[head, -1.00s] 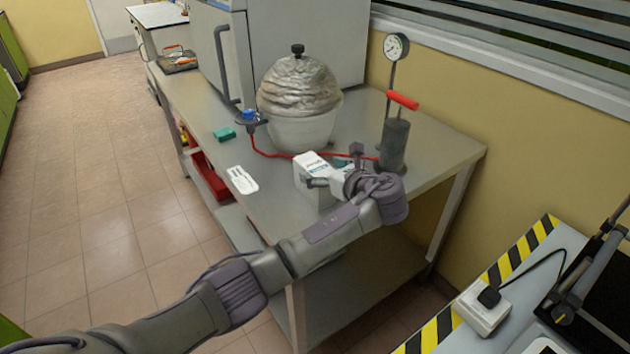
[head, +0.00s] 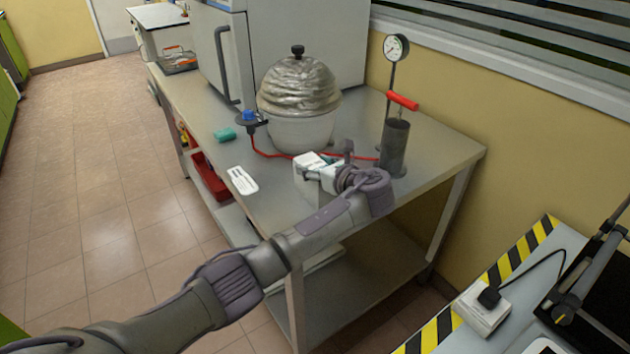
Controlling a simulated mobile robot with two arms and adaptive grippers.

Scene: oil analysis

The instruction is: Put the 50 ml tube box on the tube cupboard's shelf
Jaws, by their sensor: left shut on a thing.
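A small white box with a printed label (head: 306,168), which looks like the 50 ml tube box, is on or just above the grey metal table (head: 430,170), near its front edge. My left gripper (head: 322,174) reaches in from the lower left and is shut on this box. The gripper and wrist hide the box's right side, and I cannot tell whether its bottom touches the table. My right gripper is not in view. I cannot make out the tube cupboard.
A foil-topped white vessel (head: 299,105) stands behind the box. A pump cylinder with red handle (head: 395,145) and a gauge (head: 396,47) stand to the right, joined by a red hose. A white card (head: 242,180) lies left. Black-yellow tape (head: 520,250) edges another table.

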